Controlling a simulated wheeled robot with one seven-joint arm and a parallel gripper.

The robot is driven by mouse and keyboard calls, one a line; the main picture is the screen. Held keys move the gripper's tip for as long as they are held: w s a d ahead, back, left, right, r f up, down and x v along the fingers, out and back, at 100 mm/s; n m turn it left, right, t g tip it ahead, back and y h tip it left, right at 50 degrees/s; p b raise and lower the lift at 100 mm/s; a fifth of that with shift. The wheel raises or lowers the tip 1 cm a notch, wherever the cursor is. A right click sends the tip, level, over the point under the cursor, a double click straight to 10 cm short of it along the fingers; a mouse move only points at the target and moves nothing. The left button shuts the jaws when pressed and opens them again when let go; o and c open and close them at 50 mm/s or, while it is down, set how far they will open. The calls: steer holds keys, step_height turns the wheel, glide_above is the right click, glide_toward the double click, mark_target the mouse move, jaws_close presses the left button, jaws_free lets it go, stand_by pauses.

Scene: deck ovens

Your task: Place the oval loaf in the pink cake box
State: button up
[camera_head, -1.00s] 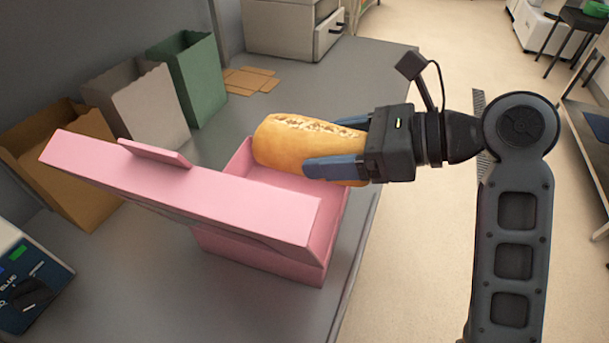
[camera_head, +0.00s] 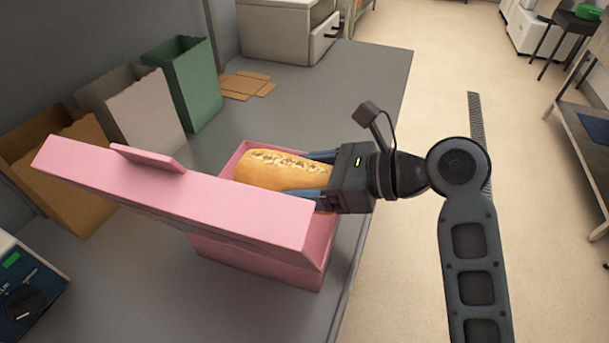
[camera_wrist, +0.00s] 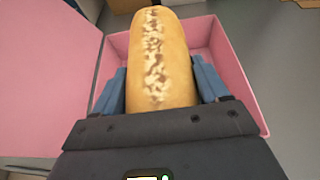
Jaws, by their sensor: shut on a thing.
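The oval loaf (camera_head: 275,171) is golden with a pale, crusty strip along its top. My gripper (camera_head: 312,177) is shut on the loaf's near end, with one blue finger on each side. In the wrist view the loaf (camera_wrist: 160,60) lies between the two fingers (camera_wrist: 165,85). The pink cake box (camera_head: 262,279) stands open on the counter, its lid (camera_head: 185,200) tilted up on the left side. The loaf is over the box opening, low at rim level. The lid hides part of the box's inside, so I cannot tell if the loaf touches the bottom.
Brown (camera_head: 75,205), white (camera_head: 140,115) and green (camera_head: 190,85) paper bags stand behind the box on the grey counter (camera_head: 385,75). Flat cardboard pieces (camera_head: 248,86) lie farther back. A blue device (camera_head: 25,285) is at lower left. The counter edge runs right of the box.

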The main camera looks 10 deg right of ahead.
steer(key=shift+f, duration=0.2)
steer(key=shift+f, duration=0.35)
steer(key=o, duration=1.2)
steer(key=shift+r+b, duration=0.35)
steer(key=shift+r, duration=0.2)
steer(key=v, duration=1.2)
steer(key=shift+r+p, duration=0.15)
steer(key=shift+p, duration=0.25)
